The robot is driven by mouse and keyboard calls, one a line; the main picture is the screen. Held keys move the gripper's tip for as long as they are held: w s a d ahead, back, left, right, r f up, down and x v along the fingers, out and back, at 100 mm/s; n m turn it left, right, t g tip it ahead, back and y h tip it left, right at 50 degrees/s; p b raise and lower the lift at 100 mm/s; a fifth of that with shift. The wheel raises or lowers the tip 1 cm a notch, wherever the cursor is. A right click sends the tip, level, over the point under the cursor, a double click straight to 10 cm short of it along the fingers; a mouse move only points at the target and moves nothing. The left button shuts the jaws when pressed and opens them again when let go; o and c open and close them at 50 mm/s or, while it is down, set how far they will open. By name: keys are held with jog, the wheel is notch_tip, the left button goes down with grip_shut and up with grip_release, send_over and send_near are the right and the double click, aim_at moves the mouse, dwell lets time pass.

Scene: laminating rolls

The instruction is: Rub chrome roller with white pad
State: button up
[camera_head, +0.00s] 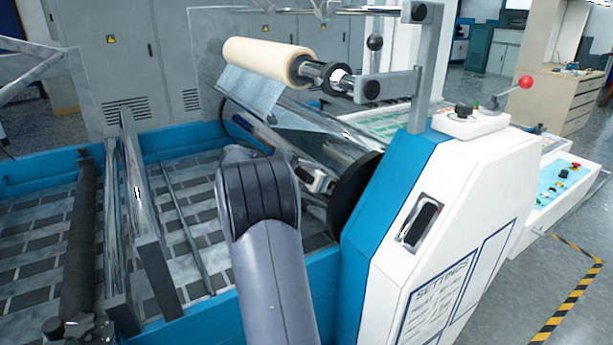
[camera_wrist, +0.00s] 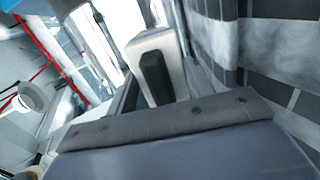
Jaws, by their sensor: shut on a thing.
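The chrome roller (camera_head: 343,136) is a bright, shiny cylinder under the film in the head view, running down to a black disc at the machine's side. A shiny streaked surface that may be the same roller (camera_wrist: 95,40) shows at upper left in the wrist view. My gripper (camera_head: 318,186) is low inside the machine, beside the roller, partly hidden by my arm. In the wrist view, a pale block with a dark rounded part, seemingly the white pad (camera_wrist: 146,42), sits just beyond the gripper's grey body. My gripper is shut on it. Contact with the roller cannot be told.
A cream film roll (camera_head: 262,60) hangs above on a bracket. The white and blue side housing (camera_head: 450,190) stands close right of my arm. The black disc (camera_head: 352,195) is near the gripper. Metal bars (camera_head: 150,240) and a dark roller (camera_head: 80,245) stand at left.

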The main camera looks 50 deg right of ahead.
jog(key=w+d+p, duration=0.2)
jog(key=w+p, duration=0.2)
jog(key=w, duration=0.1)
jog(key=shift+w, duration=0.35)
jog(key=shift+a, duration=0.1)
dwell(0.4)
jog(key=shift+p+v, duration=0.6)
jog(key=shift+v, duration=2.3)
jog(key=shift+w, duration=0.1)
jog(key=v, duration=0.3)
jog(key=shift+p, duration=0.35)
jog(key=shift+a, duration=0.1)
